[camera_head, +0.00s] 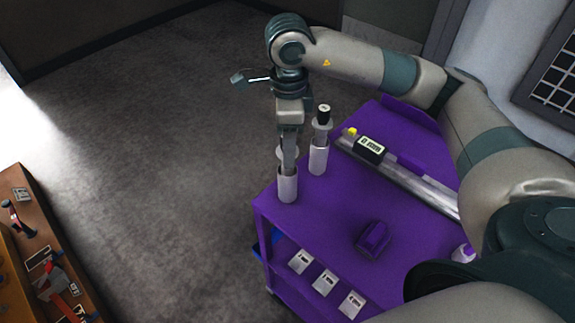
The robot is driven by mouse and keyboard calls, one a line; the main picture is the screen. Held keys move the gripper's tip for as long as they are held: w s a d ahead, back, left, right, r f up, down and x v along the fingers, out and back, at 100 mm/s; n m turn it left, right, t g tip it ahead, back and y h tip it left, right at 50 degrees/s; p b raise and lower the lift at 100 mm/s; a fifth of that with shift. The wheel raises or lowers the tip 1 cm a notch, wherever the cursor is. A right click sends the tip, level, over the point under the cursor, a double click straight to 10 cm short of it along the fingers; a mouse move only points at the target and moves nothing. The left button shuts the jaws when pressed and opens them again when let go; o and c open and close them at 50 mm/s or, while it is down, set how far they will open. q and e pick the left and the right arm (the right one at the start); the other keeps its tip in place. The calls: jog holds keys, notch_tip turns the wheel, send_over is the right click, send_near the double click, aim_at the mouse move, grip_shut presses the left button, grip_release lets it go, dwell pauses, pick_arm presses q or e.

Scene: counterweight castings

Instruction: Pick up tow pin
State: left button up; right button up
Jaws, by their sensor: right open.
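Two pale, upright cylinders stand at the far left corner of the purple cart (330,205). The back one (319,150) has a collar and a dark knob on top; it looks like a pin standing in a sleeve. The front one (288,186) is partly hidden by my right gripper (289,165), with a collar edge showing behind the fingers. I cannot tell for certain which is the tow pin. My right gripper points down over the front cylinder, its fingers open around or in front of its upper part; contact is unclear. My left gripper is not in view.
A long metal bar tool with a labelled black block (370,149) lies behind the cylinders. A small dark purple object (373,239) lies nearer. White labelled cards (324,283) show along the cart's near side. A brown bench with tools (45,265) is at left, with open floor between.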

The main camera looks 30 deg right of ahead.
jog(key=shift+f+p, duration=0.35)
jog(key=shift+p, duration=0.15)
notch_tip(320, 180, down, 4)
jog(key=shift+w+f+p, duration=0.15)
jog(key=shift+f+p, duration=0.05)
jog(key=shift+p, duration=0.85)
jog(key=shift+c, duration=0.7)
jog(key=shift+w+r, duration=0.1)
jog(key=c, duration=0.7)
jog(key=shift+c, duration=0.2)
